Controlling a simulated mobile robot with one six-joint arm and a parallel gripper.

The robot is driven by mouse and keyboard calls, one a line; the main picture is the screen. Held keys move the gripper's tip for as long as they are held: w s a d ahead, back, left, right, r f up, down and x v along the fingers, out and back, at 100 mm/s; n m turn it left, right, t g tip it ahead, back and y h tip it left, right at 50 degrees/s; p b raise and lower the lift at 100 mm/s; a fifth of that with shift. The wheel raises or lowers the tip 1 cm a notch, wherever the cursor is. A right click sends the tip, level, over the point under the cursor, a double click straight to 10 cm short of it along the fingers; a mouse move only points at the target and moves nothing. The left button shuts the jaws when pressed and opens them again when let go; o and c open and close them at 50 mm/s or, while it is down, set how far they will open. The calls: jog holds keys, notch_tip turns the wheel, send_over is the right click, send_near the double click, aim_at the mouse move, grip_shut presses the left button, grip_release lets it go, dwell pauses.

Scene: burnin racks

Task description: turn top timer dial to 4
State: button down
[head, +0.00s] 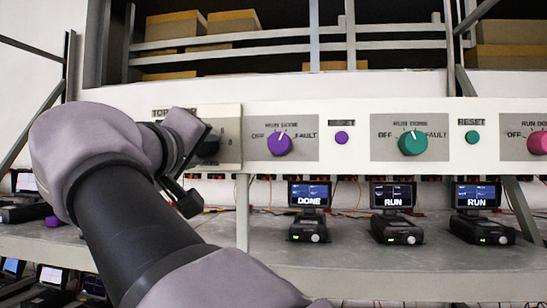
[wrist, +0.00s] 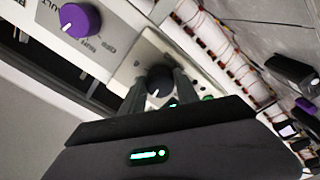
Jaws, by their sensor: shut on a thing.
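The top timer dial (head: 209,147) is a black knob on a pale plate at the left of the white panel, partly hidden by my arm. A label starting "TOP" shows above it, and small marks stand to its right. In the wrist view the dial (wrist: 158,79) has a white pointer line aimed toward the bottom of the picture. My gripper (wrist: 160,84) is shut on the dial, one finger on each side. In the head view my gripper (head: 200,152) reaches it from the left. The number under the pointer is too small to read.
A purple knob (head: 279,143), a teal knob (head: 412,143) and a pink knob (head: 538,142) share the panel. Small purple (head: 341,138) and teal (head: 472,137) reset buttons sit between them. Devices with screens (head: 310,207) stand on the shelf (head: 350,257) below.

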jog(key=shift+m+b, duration=0.3)
jog(key=shift+m, duration=0.7)
jog(key=c, duration=0.9)
grip_release()
jog(key=shift+w+f, duration=0.1)
